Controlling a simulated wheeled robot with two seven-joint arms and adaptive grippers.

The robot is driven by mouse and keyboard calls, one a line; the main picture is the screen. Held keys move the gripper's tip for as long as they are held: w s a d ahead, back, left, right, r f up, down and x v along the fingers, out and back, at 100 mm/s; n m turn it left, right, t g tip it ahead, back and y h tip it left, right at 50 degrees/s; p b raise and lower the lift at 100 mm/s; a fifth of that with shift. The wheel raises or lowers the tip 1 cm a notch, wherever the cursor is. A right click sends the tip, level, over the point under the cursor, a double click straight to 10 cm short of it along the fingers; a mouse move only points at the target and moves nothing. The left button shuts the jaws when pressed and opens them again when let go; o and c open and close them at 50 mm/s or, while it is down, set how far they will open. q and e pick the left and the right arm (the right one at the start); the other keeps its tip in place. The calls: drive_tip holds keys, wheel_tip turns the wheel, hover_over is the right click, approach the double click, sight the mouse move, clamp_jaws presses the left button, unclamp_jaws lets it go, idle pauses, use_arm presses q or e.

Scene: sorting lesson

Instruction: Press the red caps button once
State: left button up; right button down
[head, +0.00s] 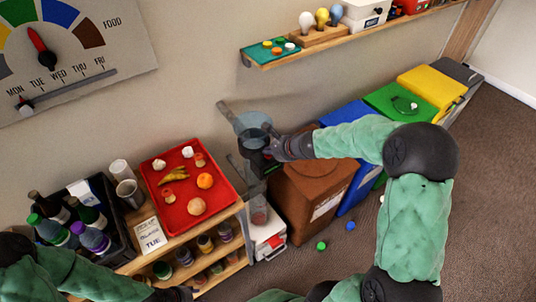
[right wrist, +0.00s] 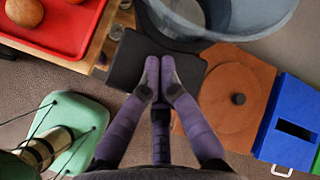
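My right gripper (head: 268,147) is at the dark unit below the blue-grey see-through funnel (head: 253,124) on the wall. In the right wrist view its purple fingers (right wrist: 158,72) are together and empty, with the tips over a black plate (right wrist: 128,62); I cannot tell whether they touch it. No button shows clearly at the fingertips. A white box (head: 264,238) with a red patch (head: 275,241) stands low under the clear tube; I cannot tell if the patch is the red caps button. My left gripper (head: 180,294) is only a dark shape at the bottom edge.
A red tray (head: 158,211) of food sits on the wooden shelf at left, beside a black crate of bottles. Brown (head: 290,190), blue, green and yellow bins stand along the wall. A wall shelf (head: 350,35) runs above. Small caps lie on the carpet.

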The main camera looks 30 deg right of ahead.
drive_tip(key=shift+f, duration=0.1)
idle(0.5)
drive_tip(key=shift+r+p, duration=0.65)
drive_tip(key=shift+r, duration=0.2)
drive_tip(key=shift+r, duration=0.1)
wheel_tip(320, 180, up, 5)
drive_tip(key=p, duration=0.4)
idle(0.7)
